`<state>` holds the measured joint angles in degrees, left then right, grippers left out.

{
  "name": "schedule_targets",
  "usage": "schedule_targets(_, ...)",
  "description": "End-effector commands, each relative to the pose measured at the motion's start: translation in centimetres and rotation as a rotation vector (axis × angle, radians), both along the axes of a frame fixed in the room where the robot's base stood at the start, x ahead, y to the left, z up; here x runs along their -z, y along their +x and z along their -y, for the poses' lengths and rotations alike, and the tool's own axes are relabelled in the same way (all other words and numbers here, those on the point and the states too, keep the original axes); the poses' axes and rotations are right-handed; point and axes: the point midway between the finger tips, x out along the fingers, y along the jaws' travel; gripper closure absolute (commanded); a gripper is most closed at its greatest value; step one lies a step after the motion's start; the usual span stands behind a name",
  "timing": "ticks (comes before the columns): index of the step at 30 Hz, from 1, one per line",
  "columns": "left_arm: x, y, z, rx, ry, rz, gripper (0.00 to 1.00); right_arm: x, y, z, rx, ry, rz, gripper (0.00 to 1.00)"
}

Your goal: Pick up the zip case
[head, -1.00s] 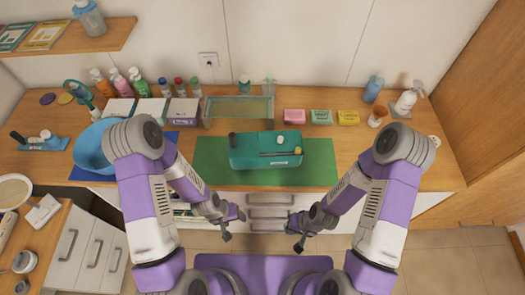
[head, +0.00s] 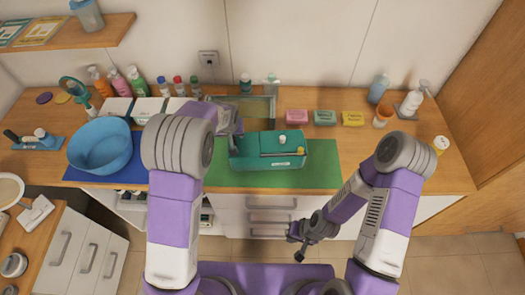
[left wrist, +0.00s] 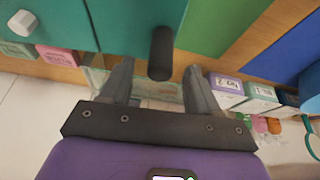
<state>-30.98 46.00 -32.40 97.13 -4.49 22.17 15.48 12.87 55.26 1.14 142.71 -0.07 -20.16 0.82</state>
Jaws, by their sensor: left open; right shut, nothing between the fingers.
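The zip case, a teal box (head: 268,150), lies on the green mat (head: 322,172) on the counter, with a small whitish knob on top. My left gripper (head: 238,128) is at the case's left end, partly hidden by my left arm. In the left wrist view the left gripper (left wrist: 157,78) is open, and a dark cylindrical part (left wrist: 161,50) at the edge of the zip case (left wrist: 125,25) shows between and just beyond its fingertips. I cannot tell whether they touch. My right gripper (head: 298,245) is shut and empty, in front of the counter, away from the case.
A clear tray (head: 262,108) stands behind the case. Pink, teal and yellow boxes (head: 325,117) stand to the back right. A blue basin (head: 100,148) and several bottles are at the left. The green mat is clear right of the case.

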Motion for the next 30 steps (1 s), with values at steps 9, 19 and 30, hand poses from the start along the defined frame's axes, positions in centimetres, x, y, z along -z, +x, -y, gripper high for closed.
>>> schedule_targets(9, 3.9, 1.5, -0.2, 0.0, 0.001, -0.001, 0.39, -0.9, 0.0, 0.0, 0.0, 0.0, 0.0, 1.0)
schedule_targets(19, 4.1, 1.6, -0.2, 0.0, -0.001, 0.0, 0.49, -0.8, 0.0, 0.0, 0.0, 0.0, 0.0, 1.0)
schedule_targets(30, 4.1, 1.6, -0.2, 0.0, -0.001, 0.0, 1.0, -0.8, 0.0, 0.0, 0.0, 0.0, 0.0, 1.0)
